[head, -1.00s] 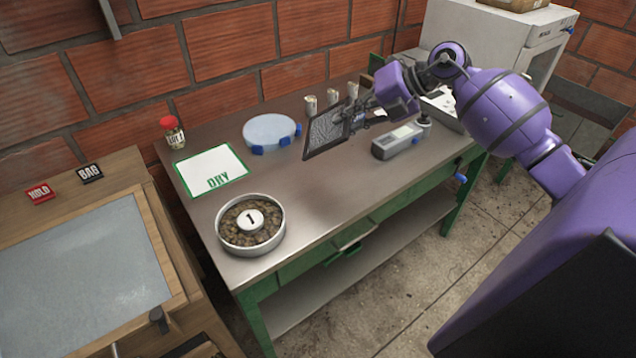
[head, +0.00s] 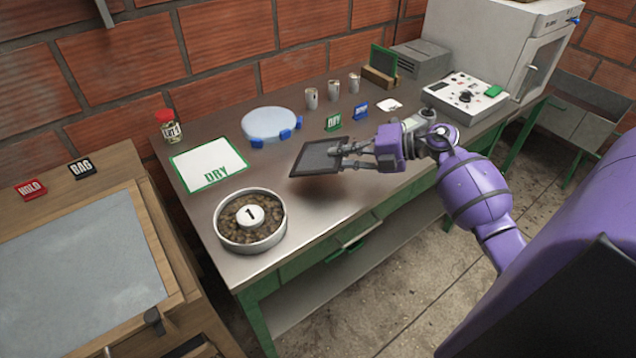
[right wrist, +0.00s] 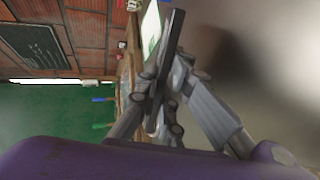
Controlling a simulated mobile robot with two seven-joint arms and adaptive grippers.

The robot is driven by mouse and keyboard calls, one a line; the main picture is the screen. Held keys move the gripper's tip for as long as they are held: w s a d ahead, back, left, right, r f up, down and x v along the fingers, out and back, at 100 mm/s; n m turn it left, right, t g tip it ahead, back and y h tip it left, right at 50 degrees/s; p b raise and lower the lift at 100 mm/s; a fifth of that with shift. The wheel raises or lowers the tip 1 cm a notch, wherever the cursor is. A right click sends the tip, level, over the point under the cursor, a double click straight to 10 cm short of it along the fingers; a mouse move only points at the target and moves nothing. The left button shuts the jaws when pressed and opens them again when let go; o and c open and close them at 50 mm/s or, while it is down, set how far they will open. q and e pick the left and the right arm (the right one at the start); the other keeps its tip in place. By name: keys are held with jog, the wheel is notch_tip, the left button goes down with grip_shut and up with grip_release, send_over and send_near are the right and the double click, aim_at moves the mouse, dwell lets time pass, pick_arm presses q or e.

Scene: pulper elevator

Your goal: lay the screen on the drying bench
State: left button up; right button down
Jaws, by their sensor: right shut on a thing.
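My right gripper (head: 348,158) is shut on the screen (head: 314,159), a dark rectangular panel in a thin frame. It holds the screen by its right side, tilted, over the metal-topped table (head: 325,205). The right wrist view shows the screen (right wrist: 175,40) nearly edge-on between the fingers (right wrist: 160,95). A white mat (head: 207,165) with a green border and the word DRY lies on the table, left of the screen and apart from it. I cannot tell from the head view how high the screen is above the table. My left gripper is out of view.
A round pan (head: 250,220) with a "1" marker stands at the table's front left. A pale blue disc (head: 272,124) with blue clips, a red-capped jar (head: 170,127), several metal cups (head: 333,90) and small signs (head: 333,124) stand behind. A control box (head: 465,97) is at right.

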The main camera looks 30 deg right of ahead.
notch_tip(320, 180, down, 5)
jog(key=shift+r+b, duration=0.15)
jog(key=shift+b, duration=0.9)
jog(key=shift+f+b, duration=0.35)
jog(key=shift+f, duration=0.2)
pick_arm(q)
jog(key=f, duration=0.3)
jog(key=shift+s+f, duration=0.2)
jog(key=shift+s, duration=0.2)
pick_arm(e)
jog(key=c, duration=2)
grip_release()
jog(key=shift+c, duration=0.2)
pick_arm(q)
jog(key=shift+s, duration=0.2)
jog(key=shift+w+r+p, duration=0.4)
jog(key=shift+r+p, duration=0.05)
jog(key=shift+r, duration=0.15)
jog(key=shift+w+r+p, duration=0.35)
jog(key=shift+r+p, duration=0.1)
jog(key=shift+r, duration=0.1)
pick_arm(e)
jog(key=shift+v, duration=4)
